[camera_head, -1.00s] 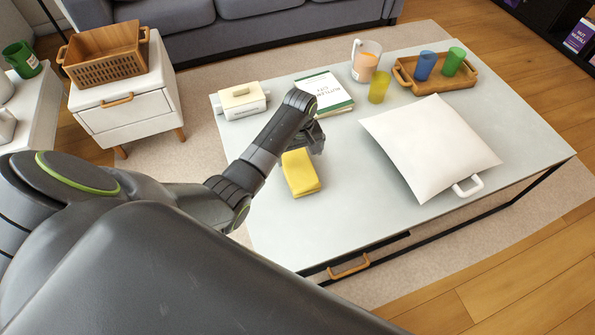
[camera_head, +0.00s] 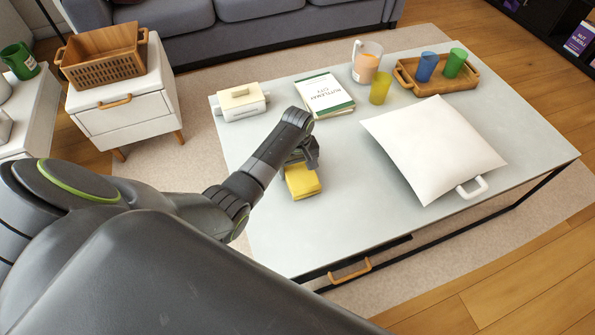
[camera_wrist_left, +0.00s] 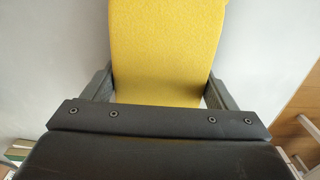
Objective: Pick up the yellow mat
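The yellow mat (camera_head: 303,183) is a small, thick, folded-looking block on the grey-white table. My left gripper (camera_head: 300,164) is at its far end, with the wrist above it and the fingers pointing down. In the left wrist view the mat (camera_wrist_left: 165,45) fills the space between the two fingers of the gripper (camera_wrist_left: 160,92). The fingers are spread wide, one along each side of the mat. Whether they touch it is hard to tell. The mat appears to rest on the table. My right gripper is not in view.
On the table (camera_head: 360,215), a white cushion (camera_head: 435,145) lies to the right. Behind are a book (camera_head: 325,92), a white box (camera_head: 242,101), a pitcher (camera_head: 367,62), a yellow cup (camera_head: 380,88) and a tray (camera_head: 465,82) with cups. The table's front is clear.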

